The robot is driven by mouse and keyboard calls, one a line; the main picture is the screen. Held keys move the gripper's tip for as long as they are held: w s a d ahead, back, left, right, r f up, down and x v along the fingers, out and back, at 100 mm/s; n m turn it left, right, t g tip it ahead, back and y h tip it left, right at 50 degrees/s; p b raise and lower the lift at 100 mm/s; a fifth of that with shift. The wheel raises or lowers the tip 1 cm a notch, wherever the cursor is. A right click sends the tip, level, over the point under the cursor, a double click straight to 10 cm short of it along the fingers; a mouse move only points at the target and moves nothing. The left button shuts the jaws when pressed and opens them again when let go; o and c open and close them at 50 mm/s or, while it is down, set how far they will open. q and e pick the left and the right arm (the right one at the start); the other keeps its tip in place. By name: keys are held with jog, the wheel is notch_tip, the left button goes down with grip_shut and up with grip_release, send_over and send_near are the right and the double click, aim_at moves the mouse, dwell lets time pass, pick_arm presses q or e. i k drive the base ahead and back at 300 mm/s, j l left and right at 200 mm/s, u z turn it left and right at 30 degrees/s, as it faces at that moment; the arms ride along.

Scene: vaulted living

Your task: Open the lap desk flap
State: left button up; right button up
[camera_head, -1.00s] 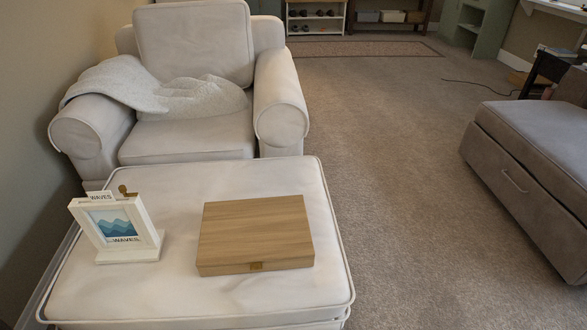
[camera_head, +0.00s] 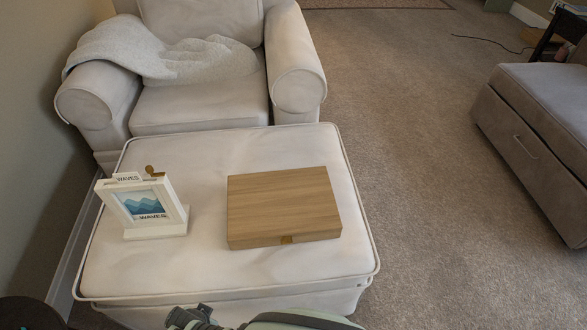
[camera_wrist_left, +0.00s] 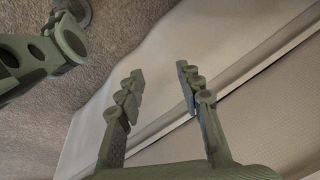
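The lap desk is a closed, flat wooden box (camera_head: 284,203) on the white ottoman (camera_head: 130,265). The lap desk does not show there. In the head view, green and dark parts of mine (camera_head: 290,320) show at the bottom edge, below and apart from the lap desk. My right gripper cannot be made out.
A white picture frame stand (camera_head: 150,212) stands on the ottoman left of the lap desk. A white armchair (camera_head: 200,108) with a grey throw (camera_head: 110,48) is behind the ottoman. A grey sofa piece (camera_head: 530,130) stands at the right. Carpet between them is clear.

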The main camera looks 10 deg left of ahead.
aim_at(284, 204)
jog(key=k+l, duration=0.6)
jog(key=k, duration=0.15)
